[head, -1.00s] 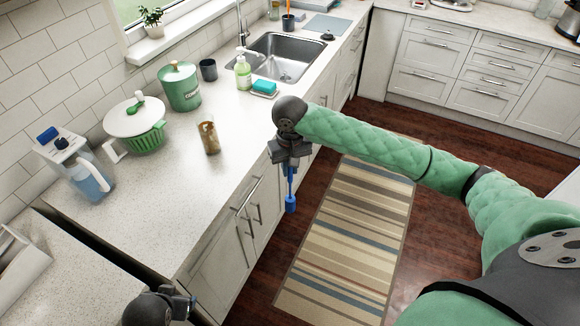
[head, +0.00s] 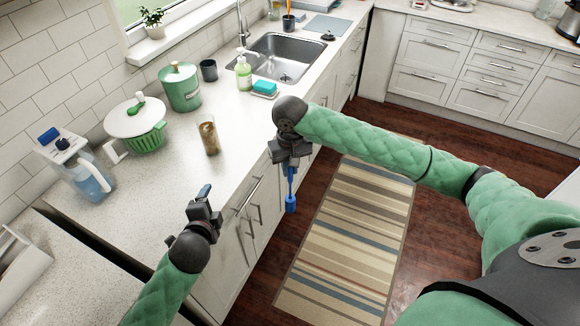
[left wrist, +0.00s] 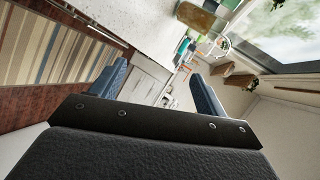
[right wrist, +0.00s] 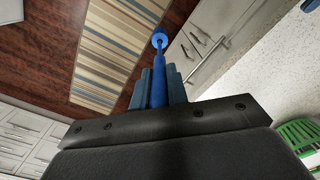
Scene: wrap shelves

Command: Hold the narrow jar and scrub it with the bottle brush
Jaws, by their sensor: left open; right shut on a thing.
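The narrow jar (head: 209,138) stands upright on the counter, brownish inside with a pale rim. It also shows at the top of the left wrist view (left wrist: 197,17). My left gripper (head: 204,192) is open and empty near the counter's front edge, below and apart from the jar in the head view. Its spread fingers show in the left wrist view (left wrist: 152,88). My right gripper (head: 290,163) is shut on the blue bottle brush (head: 291,203), which hangs downward in front of the cabinets. The brush also shows between the fingers in the right wrist view (right wrist: 159,70).
Behind the jar stand a green canister (head: 181,88), a dark cup (head: 208,70) and a white-lidded green spinner (head: 146,138). A water pitcher (head: 90,178) is at left. A soap bottle (head: 243,72) and sponge (head: 264,87) are by the sink (head: 287,60). Counter around the jar is clear.

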